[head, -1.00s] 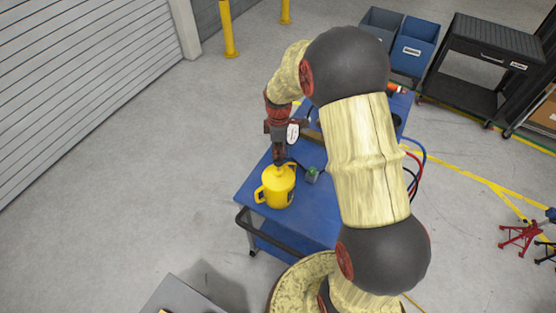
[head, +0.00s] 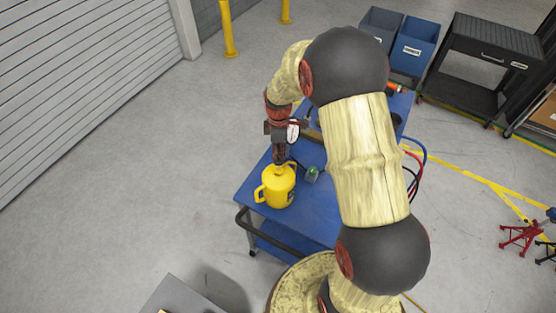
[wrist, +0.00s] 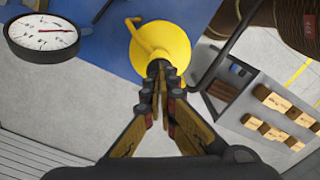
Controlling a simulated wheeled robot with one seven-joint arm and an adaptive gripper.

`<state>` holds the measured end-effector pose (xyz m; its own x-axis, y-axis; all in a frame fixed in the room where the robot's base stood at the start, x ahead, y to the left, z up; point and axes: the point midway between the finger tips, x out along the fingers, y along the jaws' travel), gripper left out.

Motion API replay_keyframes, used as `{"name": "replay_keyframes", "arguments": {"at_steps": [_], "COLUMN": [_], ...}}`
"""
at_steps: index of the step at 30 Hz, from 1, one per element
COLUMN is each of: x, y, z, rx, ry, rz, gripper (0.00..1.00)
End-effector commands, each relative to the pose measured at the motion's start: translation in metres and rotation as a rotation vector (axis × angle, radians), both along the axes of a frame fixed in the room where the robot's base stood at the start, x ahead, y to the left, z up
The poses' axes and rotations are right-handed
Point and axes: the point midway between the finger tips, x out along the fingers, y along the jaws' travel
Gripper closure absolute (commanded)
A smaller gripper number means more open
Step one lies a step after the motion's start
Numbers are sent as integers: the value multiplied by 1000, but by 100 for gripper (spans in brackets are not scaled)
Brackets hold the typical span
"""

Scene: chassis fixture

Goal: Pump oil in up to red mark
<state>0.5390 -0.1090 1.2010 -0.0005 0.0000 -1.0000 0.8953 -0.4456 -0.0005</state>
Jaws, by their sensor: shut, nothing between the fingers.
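The yellow oil can (head: 277,190) stands upright at the left front corner of the blue cart top (head: 313,213). It also shows in the wrist view (wrist: 172,40), below my fingers. My gripper (head: 281,163) points down over the can's top. In the wrist view its fingers (wrist: 163,78) are shut together, with nothing between them, at the dark top of the can. I cannot tell whether they touch it. A round white gauge (wrist: 42,38) with a red needle shows at the upper left of the wrist view, and in the head view (head: 293,132) beside my gripper.
A small grey item with a green top (head: 312,173) stands right of the can. The cart's black handle (head: 285,230) runs along the front. Blue bins (head: 413,48) and a black cart (head: 480,60) stand behind. Open floor (head: 130,180) lies to the left.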

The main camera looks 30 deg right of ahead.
Motion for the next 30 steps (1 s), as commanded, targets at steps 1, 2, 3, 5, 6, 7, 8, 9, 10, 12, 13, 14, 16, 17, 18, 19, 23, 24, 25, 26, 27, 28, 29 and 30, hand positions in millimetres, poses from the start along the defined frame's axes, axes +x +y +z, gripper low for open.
{"name": "replay_keyframes", "arguments": {"at_steps": [1, 2, 3, 5, 6, 7, 8, 9, 10, 12, 13, 14, 16, 17, 18, 19, 23, 24, 25, 26, 27, 28, 29, 30], "x": [0, 0, 0, 0, 0, 0, 0, 0, 0, 0, 0, 0, 0, 0, 0, 0, 0, 0, 0, 0, 0, -1, 0, 0], "y": [0, 0, 0, 0, 0, 0, 0, 0, 0, 0, 0, 0, 0, 0, 0, 0, 0, 0, 0, 0, 0, 0, 0, 0], "z": [-5, -7, -9, -12, -14, -16, -14, -13, -14, -15, -16, -18, -21, -23, -25, -27, -34, -37, -38, -40, -42, -44, -44, -42], "rx": [0, 0, 0, 0, 0, 0, 0, 0, 0, 0, 0, 0, 0, 0, 0, 0, 0, 0, 0, 0, 0, 0, 0, 0], "ry": [1, 1, 1, 1, 1, 1, 0, 0, 0, 0, 0, 1, 1, 1, 1, 1, 1, 1, 1, 1, 1, 1, 1, 1], "rz": [0, 0, 0, 0, 0, 0, 0, 0, 0, 0, 0, 0, 0, 0, 0, 0, 0, 0, 0, 0, 0, 0, 0, 0], "gripper": [100, 100, 100, 100, 100, 100, 100, 100, 100, 100, 100, 100, 100, 100, 100, 100, 100, 100, 100, 100, 100, 100, 100, 100]}}
